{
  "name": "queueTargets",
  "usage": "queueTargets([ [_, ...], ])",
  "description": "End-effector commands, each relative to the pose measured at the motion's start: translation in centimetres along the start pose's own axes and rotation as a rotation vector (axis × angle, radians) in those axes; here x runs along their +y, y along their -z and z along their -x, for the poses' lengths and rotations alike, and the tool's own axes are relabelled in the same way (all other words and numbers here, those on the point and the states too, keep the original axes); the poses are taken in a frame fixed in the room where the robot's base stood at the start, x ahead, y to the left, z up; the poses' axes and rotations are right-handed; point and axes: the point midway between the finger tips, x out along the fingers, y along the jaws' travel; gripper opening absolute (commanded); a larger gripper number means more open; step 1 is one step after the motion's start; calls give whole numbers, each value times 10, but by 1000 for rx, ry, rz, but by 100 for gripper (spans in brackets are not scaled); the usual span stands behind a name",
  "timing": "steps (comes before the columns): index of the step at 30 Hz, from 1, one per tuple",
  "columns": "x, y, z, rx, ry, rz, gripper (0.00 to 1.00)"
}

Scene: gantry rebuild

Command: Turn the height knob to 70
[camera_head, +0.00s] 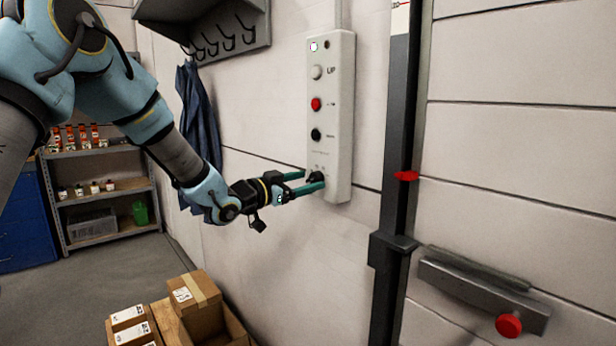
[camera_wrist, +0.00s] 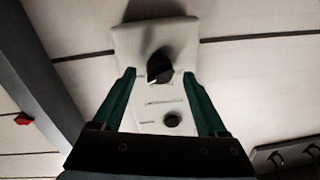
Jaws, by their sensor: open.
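The black height knob (camera_head: 316,177) sits at the bottom of the pale control panel (camera_head: 345,110) on the wall. In the wrist view the knob (camera_wrist: 160,67) shows a light pointer mark, and its scale is too small to read. My gripper (camera_head: 308,183) is at the panel's lower end, with its two teal fingers apart. In the wrist view my gripper (camera_wrist: 158,75) has one finger on each side of the knob, with a gap to it on both sides. I cannot tell how deep the fingertips reach around it.
The panel also carries a black button (camera_head: 316,134), a red button (camera_head: 316,104) and a white button (camera_head: 316,72). A dark vertical rail (camera_head: 393,150) with a red marker (camera_head: 406,176) stands to the right. Cardboard boxes (camera_head: 197,305) are below. A hook rack (camera_head: 225,35) hangs upper left.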

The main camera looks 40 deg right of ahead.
Motion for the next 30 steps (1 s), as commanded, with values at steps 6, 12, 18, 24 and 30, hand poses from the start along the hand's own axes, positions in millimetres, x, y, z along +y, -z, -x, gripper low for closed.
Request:
queueTargets([
  [6, 0, 0, -11, 0, 1, 0, 75],
  [12, 0, 0, -12, 0, 1, 0, 75],
  [18, 0, 0, -11, -1, 1, 0, 56],
  [24, 0, -1, -11, -1, 1, 1, 34],
  [30, 0, -1, -11, -1, 1, 1, 11],
])
